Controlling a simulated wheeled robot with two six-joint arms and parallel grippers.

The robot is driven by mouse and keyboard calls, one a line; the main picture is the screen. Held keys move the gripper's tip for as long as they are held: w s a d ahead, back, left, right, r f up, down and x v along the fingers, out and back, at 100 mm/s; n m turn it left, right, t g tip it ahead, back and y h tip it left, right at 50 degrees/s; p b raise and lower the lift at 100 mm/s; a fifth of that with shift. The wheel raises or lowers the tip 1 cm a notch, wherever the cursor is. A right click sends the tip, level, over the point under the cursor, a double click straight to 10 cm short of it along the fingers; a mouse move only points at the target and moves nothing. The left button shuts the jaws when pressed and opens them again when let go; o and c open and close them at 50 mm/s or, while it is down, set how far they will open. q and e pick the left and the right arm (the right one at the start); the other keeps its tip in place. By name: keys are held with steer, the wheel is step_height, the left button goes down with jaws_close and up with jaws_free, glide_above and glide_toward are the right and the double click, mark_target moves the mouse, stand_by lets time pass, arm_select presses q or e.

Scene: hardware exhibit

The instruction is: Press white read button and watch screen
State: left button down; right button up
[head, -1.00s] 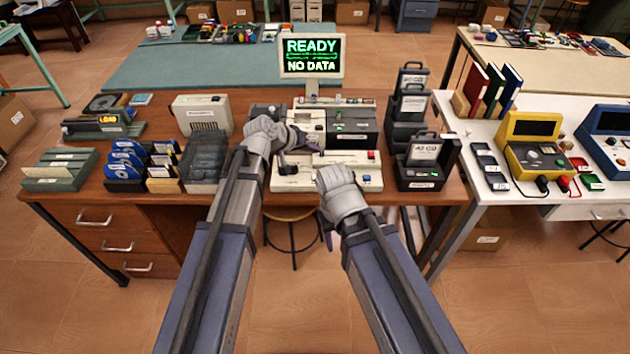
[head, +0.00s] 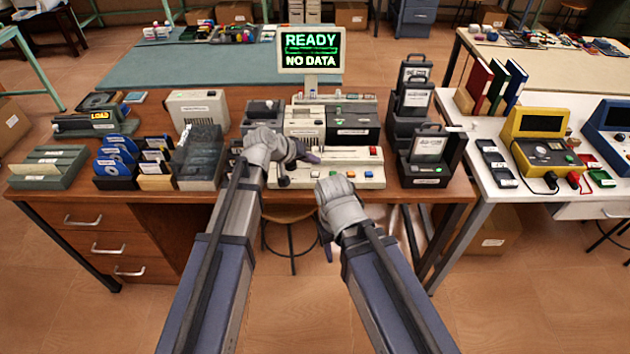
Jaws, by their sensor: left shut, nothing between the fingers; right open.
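The screen (head: 310,50) stands behind the machine and shows READY and NO DATA in green and white. The pale control panel (head: 345,180) lies at the table's front edge, with a red button (head: 373,151) and a blue button (head: 368,174). A small pale spot (head: 315,174) on its front may be the white button; it is too small to tell. My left gripper (head: 298,166) is shut and empty over the panel's left part, hiding some of it; I cannot tell if it touches. My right gripper (head: 327,246) is open and empty, in front of and below the panel's edge.
A dark unit (head: 353,125) stands behind the panel. Dark cartridge holders (head: 425,172) stand right of it. Blue discs (head: 115,160) and a dark clear-lidded box (head: 198,160) stand left. A yellow meter (head: 540,140) is on the white table. A stool (head: 290,215) is under the desk.

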mark_target(313, 177)
arm_select(q)
steer(key=shift+f+b, duration=0.6)
steer(key=shift+f, duration=0.55)
arm_select(e)
steer(key=shift+f, duration=1.1)
arm_select(q)
steer(key=shift+f+b, duration=0.4)
arm_select(e)
steer(key=shift+f, duration=0.4)
arm_select(q)
steer(key=shift+f+b, duration=0.4)
arm_select(e)
steer(key=shift+f, duration=0.4)
arm_select(q)
steer(key=shift+r, duration=0.1)
steer(key=shift+r+p, duration=0.75)
steer(key=shift+p, duration=0.1)
arm_select(e)
steer(key=shift+r, duration=0.85)
arm_select(q)
step_height(313, 177, up, 5)
steer(key=p, duration=0.5)
arm_select(e)
step_height(313, 177, up, 5)
